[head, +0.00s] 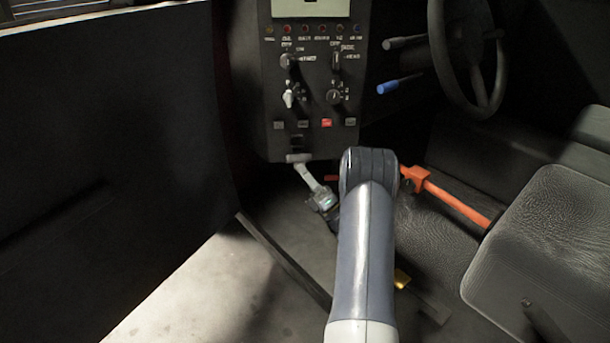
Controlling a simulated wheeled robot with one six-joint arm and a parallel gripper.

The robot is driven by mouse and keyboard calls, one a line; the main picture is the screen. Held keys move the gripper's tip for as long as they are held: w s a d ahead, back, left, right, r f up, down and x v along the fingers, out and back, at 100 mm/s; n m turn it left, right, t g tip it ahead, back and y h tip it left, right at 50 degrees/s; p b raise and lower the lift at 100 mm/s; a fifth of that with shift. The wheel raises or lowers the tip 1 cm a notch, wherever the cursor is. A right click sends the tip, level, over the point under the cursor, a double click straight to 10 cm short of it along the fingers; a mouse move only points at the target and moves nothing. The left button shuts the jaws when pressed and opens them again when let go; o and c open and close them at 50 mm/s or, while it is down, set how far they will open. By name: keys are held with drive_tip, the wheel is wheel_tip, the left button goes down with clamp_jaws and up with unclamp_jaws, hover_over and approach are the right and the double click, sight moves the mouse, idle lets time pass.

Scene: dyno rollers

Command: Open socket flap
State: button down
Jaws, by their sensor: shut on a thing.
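My gripper (303,167) reaches up and left from behind my arm to the bottom edge of the dark control panel (258,120). Its fingers are shut on a small light-grey piece (298,157) at that edge, which looks like the socket flap. Just above it is a small dark recess (297,141) in the panel, likely the socket. At this size I cannot tell how far the flap is tilted. My arm hides part of the wrist.
A steering wheel (437,45) and a blue-tipped stalk (393,86) are right of the panel. An orange bar (455,198) runs toward the black seat (540,235). A dark door panel (95,190) fills the left. Pale floor (190,290) is open at lower left.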

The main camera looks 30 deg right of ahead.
drive_tip(key=c, duration=1.6)
unclamp_jaws()
drive_tip(key=shift+o, duration=0.2)
